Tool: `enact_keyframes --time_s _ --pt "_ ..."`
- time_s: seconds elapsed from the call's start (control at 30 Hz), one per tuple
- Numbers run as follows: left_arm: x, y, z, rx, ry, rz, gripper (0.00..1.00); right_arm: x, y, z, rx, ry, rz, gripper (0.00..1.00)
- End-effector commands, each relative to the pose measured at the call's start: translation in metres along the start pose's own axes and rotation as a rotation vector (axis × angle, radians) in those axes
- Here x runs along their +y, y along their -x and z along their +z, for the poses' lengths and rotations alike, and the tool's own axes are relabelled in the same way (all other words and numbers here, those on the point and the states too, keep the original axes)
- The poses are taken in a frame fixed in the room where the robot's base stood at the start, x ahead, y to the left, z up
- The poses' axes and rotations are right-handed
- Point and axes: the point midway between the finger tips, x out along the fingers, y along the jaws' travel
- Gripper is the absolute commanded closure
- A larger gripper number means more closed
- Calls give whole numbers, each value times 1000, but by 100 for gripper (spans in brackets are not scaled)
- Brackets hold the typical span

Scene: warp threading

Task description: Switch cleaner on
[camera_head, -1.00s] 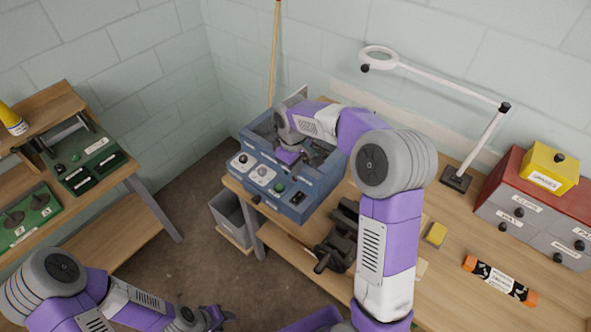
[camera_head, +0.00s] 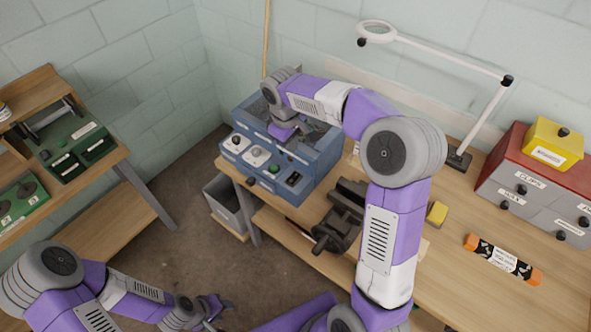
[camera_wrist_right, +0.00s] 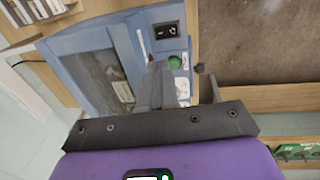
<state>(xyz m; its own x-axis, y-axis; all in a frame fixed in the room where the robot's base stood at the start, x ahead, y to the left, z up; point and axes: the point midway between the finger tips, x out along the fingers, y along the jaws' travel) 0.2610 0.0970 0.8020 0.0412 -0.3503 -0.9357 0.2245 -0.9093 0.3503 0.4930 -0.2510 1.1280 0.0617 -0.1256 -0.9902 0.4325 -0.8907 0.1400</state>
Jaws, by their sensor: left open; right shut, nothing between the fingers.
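The cleaner is a blue box-shaped machine (camera_head: 318,165) at the left end of the workbench. Its sloped front panel carries two knobs on pale plates, a green button (camera_head: 274,168) and a black rocker switch (camera_head: 293,179). In the right wrist view, the green button (camera_wrist_right: 175,62) shows just past my fingers, with the black switch (camera_wrist_right: 165,30) beyond it. My right gripper (camera_wrist_right: 162,75) is shut and empty above the cleaner's panel; in the head view, its fingertips are hard to make out. Whether it touches anything cannot be told. My left gripper (camera_head: 218,308) is open and empty, low over the floor.
A dark vise-like device (camera_head: 340,220) stands right of the cleaner. A yellow block (camera_head: 437,213), an orange-capped tube (camera_head: 502,259), a magnifier lamp (camera_head: 459,158) and a drawer cabinet (camera_head: 530,190) are further right. A grey bin (camera_head: 226,203) stands below. A shelf unit (camera_head: 110,150) is at left.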

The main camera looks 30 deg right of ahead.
Motion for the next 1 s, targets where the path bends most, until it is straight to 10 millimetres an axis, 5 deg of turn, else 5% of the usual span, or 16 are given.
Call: enact_keyframes --time_s 0.27,0.7,1.0 --pt "-1 -3 0 0 0 0 57 -1 -26 1 -5 2 -2 100" --pt "-4 -11 0 0 0 0 57 -1 -116 0 -3 2 -4 100" --pt "-4 -12 0 0 0 0 57 -1 -140 0 0 2 -1 100"
